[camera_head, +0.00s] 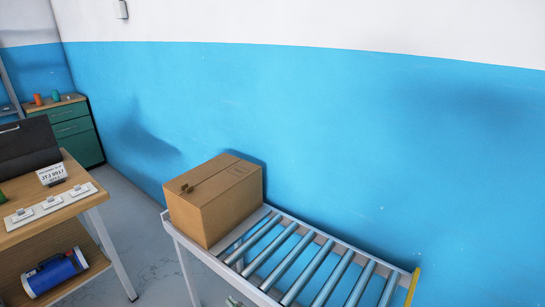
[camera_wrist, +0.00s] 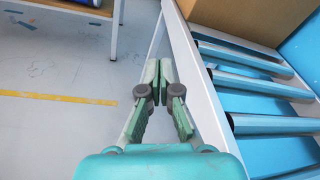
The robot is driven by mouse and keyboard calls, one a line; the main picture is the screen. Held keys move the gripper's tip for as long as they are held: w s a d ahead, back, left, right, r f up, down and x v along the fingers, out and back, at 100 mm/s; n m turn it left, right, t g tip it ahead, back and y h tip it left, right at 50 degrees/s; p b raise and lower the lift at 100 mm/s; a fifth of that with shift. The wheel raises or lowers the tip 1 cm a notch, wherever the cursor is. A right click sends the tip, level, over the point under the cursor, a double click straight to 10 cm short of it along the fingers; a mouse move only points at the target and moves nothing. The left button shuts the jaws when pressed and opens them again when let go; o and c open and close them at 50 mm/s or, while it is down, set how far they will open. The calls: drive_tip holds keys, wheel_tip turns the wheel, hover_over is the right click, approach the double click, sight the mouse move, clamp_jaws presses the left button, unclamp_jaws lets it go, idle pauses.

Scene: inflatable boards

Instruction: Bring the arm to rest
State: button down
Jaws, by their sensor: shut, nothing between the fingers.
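My gripper (camera_wrist: 160,72) is in the wrist view, with its green fingers shut and empty. It is in front of the white side rail of the roller conveyor (camera_wrist: 190,72) in the picture, above the grey floor. I cannot tell how far it is from the rail. In the head view, only a small light piece that may be my gripper shows at the bottom edge by the conveyor. The rest of my arm is out of view.
A closed cardboard box (camera_head: 215,200) sits on the conveyor's (camera_head: 240,265) left end, against the blue wall. A wooden workbench (camera_head: 70,205) with a blue cylinder (camera_head: 54,271) on its lower shelf stands at left. A green cabinet (camera_head: 75,130) is behind. Floor between is clear.

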drive_tip(key=s+d+f+n+h, duration=0.4)
drive_tip(key=s+d+f, duration=0.4)
drive_tip(key=s+d, duration=0.45)
drive_tip(key=s+d+n+t+h, duration=0.1)
drive_tip(key=s+d+n+h, duration=0.15)
drive_tip(key=s+d, duration=0.35)
drive_tip(key=s+d+n+h, duration=0.1)
drive_tip(key=s+d+n, duration=0.25)
drive_tip(key=s, duration=0.55)
drive_tip(key=s+d+r+n+t+h, duration=0.1)
drive_tip(key=s+d+r+n, duration=0.25)
drive_tip(key=s, duration=0.25)
drive_tip(key=s+d+r+n+h, duration=0.2)
drive_tip(key=s+d+r, duration=0.1)
drive_tip(key=s+r, duration=0.3)
drive_tip(key=s+d+r+n+t, duration=0.1)
drive_tip(key=s+d+r+n, duration=0.1)
drive_tip(key=s+r+n, duration=0.5)
drive_tip(key=s+r+h, duration=0.1)
drive_tip(key=s+r, duration=0.2)
drive_tip(key=r, duration=0.3)
drive_tip(key=shift+s+r+n, duration=0.3)
drive_tip(key=shift+r+n, duration=0.05)
